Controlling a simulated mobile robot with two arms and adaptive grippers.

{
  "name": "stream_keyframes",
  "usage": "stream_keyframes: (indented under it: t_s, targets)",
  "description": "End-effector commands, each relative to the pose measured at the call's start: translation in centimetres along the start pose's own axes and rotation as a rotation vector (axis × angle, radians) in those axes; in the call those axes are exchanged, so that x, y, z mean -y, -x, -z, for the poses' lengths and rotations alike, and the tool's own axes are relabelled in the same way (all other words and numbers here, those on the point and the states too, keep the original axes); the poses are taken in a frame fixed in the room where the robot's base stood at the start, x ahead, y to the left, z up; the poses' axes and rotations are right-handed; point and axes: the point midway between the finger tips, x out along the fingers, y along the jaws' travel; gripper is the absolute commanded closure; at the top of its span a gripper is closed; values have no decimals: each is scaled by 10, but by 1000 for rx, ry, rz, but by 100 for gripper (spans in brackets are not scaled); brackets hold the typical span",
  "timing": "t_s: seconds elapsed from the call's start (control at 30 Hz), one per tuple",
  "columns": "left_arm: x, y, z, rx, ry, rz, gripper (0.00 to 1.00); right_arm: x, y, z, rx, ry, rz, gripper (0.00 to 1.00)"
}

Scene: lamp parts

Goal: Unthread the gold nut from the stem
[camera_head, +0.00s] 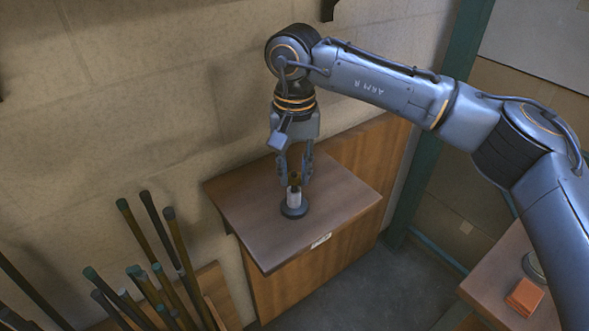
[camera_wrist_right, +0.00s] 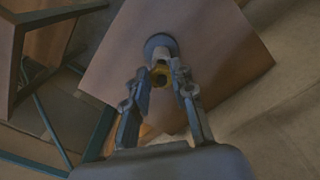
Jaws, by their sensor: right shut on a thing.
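The gold nut (camera_wrist_right: 160,72) sits between the fingertips of my right gripper (camera_head: 294,177) in the head view, at the top of a pale stem (camera_head: 294,197). The stem stands upright on a round dark base (camera_head: 294,210) on the wooden cabinet top. In the right wrist view, my right gripper (camera_wrist_right: 158,82) points at the stem, its fingers on both sides of the gold nut. The gripper is shut on the nut. The threads are too small to make out. My left gripper is not in view.
The cabinet top (camera_head: 345,200) is otherwise clear, with a wall behind it. Several dark rods (camera_head: 152,232) stand at the lower left. A second wooden surface (camera_head: 492,277) at the lower right holds an orange block (camera_head: 524,296) and a round grey thing.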

Motion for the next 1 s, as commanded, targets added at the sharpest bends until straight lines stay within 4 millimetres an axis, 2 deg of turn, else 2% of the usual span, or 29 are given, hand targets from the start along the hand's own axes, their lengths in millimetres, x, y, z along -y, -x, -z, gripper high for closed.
stream_keyframes:
  t_s: [0.53,1.0]
  targets:
    - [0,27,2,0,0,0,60,0,40,0,0,0,0,100]
    - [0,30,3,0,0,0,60,0,45,0,0,0,0,100]
